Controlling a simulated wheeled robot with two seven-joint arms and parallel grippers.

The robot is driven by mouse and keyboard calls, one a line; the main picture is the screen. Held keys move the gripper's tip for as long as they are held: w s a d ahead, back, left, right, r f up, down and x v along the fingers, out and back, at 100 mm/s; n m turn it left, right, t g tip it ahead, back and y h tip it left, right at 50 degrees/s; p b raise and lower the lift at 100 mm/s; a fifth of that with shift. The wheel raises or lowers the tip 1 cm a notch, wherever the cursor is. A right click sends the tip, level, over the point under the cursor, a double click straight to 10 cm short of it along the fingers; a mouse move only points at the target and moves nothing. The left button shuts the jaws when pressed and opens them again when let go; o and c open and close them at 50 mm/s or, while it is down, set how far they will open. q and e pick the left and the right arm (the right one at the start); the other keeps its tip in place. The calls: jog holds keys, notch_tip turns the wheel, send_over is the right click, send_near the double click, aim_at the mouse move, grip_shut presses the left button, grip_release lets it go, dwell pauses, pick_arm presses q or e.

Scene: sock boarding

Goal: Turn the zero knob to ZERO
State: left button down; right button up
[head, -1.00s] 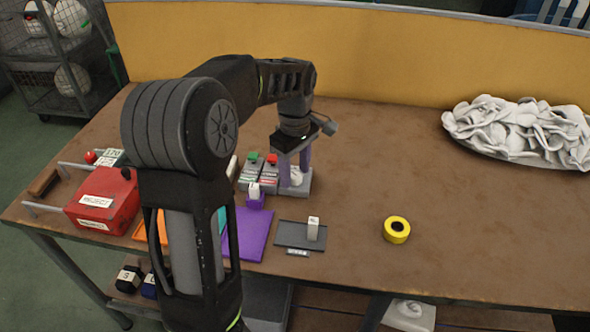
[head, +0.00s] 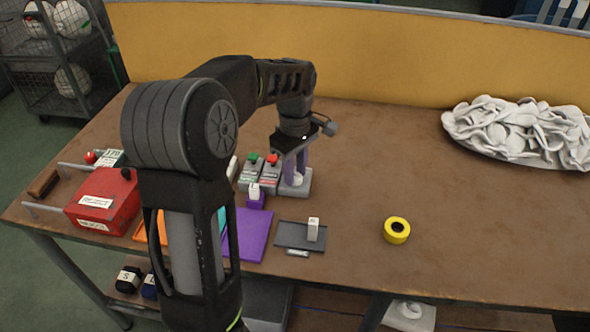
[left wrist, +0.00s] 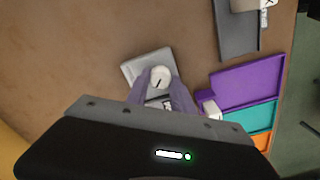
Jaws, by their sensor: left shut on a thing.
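The zero knob (left wrist: 160,77) is a round pale knob with a dark pointer mark, on a grey box (left wrist: 135,66) in the left wrist view. In the head view the box (head: 304,187) stands on the table at the right end of a row of small boxes. My left gripper (head: 296,173) points down over the box, its purple fingers on either side of the knob. In the left wrist view the gripper (left wrist: 156,88) is shut on the knob. The fingers hide part of the knob and of the label beside it. My right gripper is not in view.
Two grey boxes with a green button (head: 253,157) and a red button (head: 271,160) stand just left. In front lie a purple tray (head: 248,235) and a dark tray (head: 290,236) with a white block. Yellow tape (head: 396,230) lies right, amid free table.

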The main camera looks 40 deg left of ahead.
pick_arm(q)
jog(key=shift+m, duration=0.4)
jog(key=m+p, duration=0.1)
jog(key=m, duration=0.2)
jog(key=shift+p, duration=0.3)
jog(key=m+p, duration=0.1)
jog(key=m, duration=0.3)
jog(key=shift+m, duration=0.4)
jog(key=m, duration=0.4)
jog(key=shift+w+m+p, duration=0.1)
jog(key=shift+m+p, duration=0.2)
jog(key=m, duration=0.4)
jog(key=shift+d+m, duration=0.15)
jog(key=shift+m, duration=0.25)
jog(key=c, duration=1.1)
grip_release()
